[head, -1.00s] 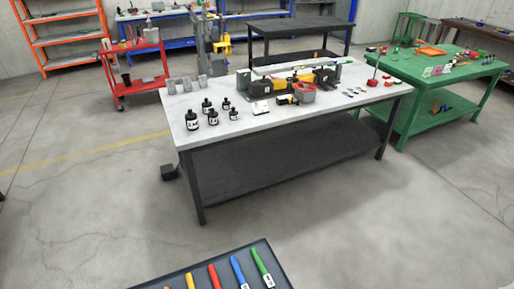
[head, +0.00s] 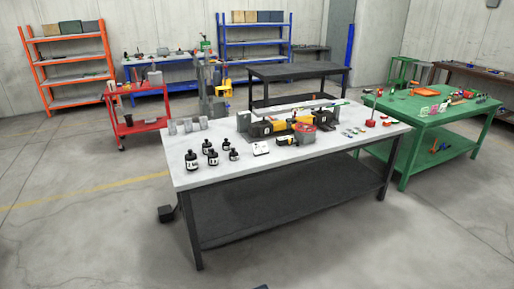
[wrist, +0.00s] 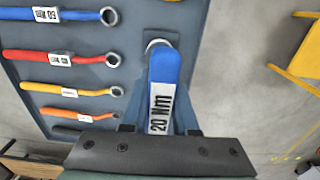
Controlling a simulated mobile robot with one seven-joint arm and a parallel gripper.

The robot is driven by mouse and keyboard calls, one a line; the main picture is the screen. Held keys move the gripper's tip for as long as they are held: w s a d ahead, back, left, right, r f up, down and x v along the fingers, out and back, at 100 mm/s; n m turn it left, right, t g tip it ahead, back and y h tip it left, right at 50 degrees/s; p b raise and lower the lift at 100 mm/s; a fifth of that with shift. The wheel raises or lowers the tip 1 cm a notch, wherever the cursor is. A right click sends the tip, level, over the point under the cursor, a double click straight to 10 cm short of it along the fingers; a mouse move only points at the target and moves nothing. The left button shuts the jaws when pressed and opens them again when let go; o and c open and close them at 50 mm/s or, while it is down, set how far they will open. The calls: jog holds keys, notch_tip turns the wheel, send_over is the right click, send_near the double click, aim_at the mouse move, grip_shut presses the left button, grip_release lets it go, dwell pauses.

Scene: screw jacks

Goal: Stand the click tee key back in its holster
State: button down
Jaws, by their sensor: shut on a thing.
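My gripper (wrist: 158,131) shows at the bottom of the wrist view, shut on a blue-handled tool with a white "20 Nm" label, which I take to be the click tee key (wrist: 165,68). The handle points away from the gripper, and a pale round rim shows at its far end. I cannot tell whether that rim is part of the key or of something behind it. The rest of the key is hidden. I cannot make out the holster with certainty in either view. My gripper does not show in the head view.
In the wrist view, a blue-grey tray (wrist: 88,89) beside the key holds several ring-ended tools with coloured handles. A yellow frame (wrist: 296,65) stands at right. In the head view, a white-topped bench (head: 300,164) carries bottles and a jack; a green bench (head: 440,109) stands behind, right.

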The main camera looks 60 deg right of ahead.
jog(key=shift+f+b, duration=0.55)
jog(key=shift+f, duration=0.4)
jog(key=c, duration=0.6)
grip_release()
jog(key=shift+r, duration=0.1)
notch_tip(320, 180, up, 13)
jog(key=shift+f, duration=0.1)
